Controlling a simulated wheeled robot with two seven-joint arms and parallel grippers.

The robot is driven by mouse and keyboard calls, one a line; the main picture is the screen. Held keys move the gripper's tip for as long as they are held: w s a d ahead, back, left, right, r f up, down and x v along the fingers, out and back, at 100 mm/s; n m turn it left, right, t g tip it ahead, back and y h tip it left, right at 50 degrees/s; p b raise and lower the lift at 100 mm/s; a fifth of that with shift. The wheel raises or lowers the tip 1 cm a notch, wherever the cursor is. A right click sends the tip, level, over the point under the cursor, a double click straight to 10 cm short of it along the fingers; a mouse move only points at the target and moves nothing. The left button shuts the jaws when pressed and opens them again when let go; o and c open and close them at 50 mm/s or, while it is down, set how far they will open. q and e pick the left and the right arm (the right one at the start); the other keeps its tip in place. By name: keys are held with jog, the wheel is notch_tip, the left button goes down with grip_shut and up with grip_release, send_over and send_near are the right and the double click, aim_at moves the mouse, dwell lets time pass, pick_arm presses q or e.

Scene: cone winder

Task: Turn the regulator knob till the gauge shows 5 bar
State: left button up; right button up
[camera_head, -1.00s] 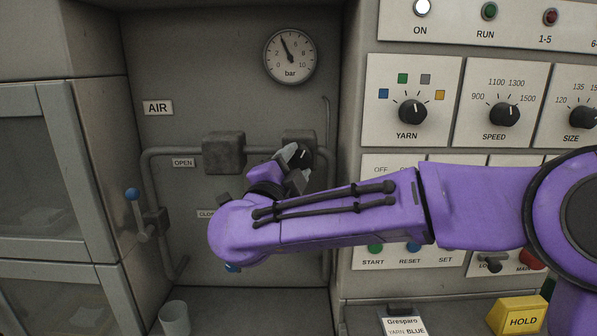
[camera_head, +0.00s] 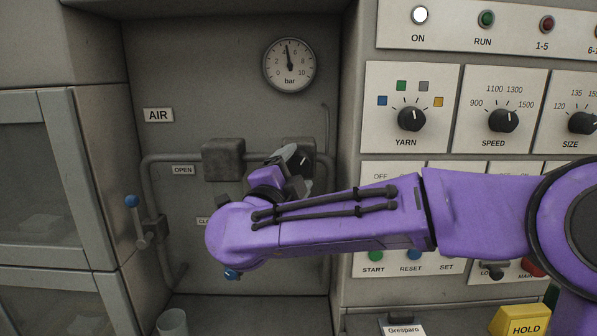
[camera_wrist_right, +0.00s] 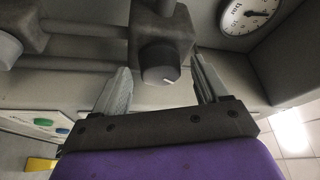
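The pressure gauge (camera_head: 289,65) hangs at the top of the air panel. Its needle points just left of straight up, a little under 5 bar. The dark regulator knob (camera_head: 303,160) sits below it on a grey block, its white mark tilted to the right. My right gripper (camera_head: 295,169) is at the knob, partly hidden by my purple forearm. In the right wrist view the knob (camera_wrist_right: 159,66) lies between the two fingers of the gripper (camera_wrist_right: 161,72), with a visible gap on each side. The gauge also shows there (camera_wrist_right: 250,12). My left gripper is not in view.
A blue-tipped lever (camera_head: 132,202) stands left of my arm, beside pipes and a grey box (camera_head: 223,159). The control panel with the YARN knob (camera_head: 411,120) is on the right. A cup (camera_head: 173,322) and a yellow HOLD block (camera_head: 523,321) are below.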

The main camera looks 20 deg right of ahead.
jog(key=shift+s+a+f, duration=0.15)
jog(key=shift+a, duration=0.1)
jog(key=b+v, duration=0.3)
jog(key=v, duration=0.7)
jog(key=shift+b, duration=0.3)
jog(key=shift+d, duration=0.1)
